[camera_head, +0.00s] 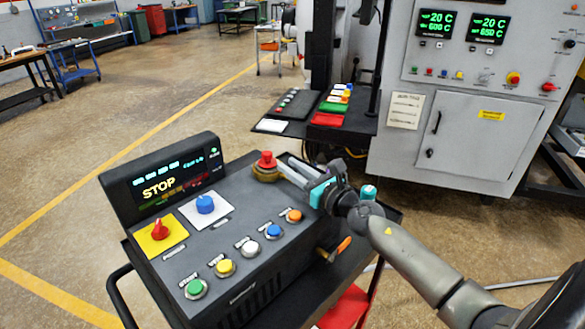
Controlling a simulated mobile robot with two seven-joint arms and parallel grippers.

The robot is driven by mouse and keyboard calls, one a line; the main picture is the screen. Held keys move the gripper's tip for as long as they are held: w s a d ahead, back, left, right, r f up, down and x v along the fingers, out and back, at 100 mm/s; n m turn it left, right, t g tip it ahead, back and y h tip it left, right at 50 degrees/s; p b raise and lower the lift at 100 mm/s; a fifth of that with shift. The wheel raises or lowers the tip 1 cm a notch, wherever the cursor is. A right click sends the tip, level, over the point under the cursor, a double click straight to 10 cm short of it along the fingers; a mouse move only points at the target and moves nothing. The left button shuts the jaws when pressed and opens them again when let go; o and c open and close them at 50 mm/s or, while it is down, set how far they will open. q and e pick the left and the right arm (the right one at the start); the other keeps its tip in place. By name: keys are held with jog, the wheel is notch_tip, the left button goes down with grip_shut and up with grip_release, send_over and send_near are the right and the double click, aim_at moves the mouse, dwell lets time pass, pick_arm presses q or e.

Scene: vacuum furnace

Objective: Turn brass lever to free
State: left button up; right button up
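A red mushroom button (266,158) sits on a brass-coloured collar (266,173) at the back right of the dark control box (180,255). No separate lever arm shows clearly on the collar; the fingers hide its right side. My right gripper (285,164) is just right of the collar, its fingers pointing left at it. The two grey fingers look apart; whether they touch the collar I cannot tell. A small orange handle (340,247) sticks out low at the box's right side. My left gripper is out of view.
The box's screen (160,184) reads STOP. A red knob (159,230), a blue knob (205,204) and several coloured buttons sit on its top. A grey furnace cabinet (476,135) stands behind at right. Open floor lies left.

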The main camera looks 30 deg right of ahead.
grip_shut()
dwell(1.0)
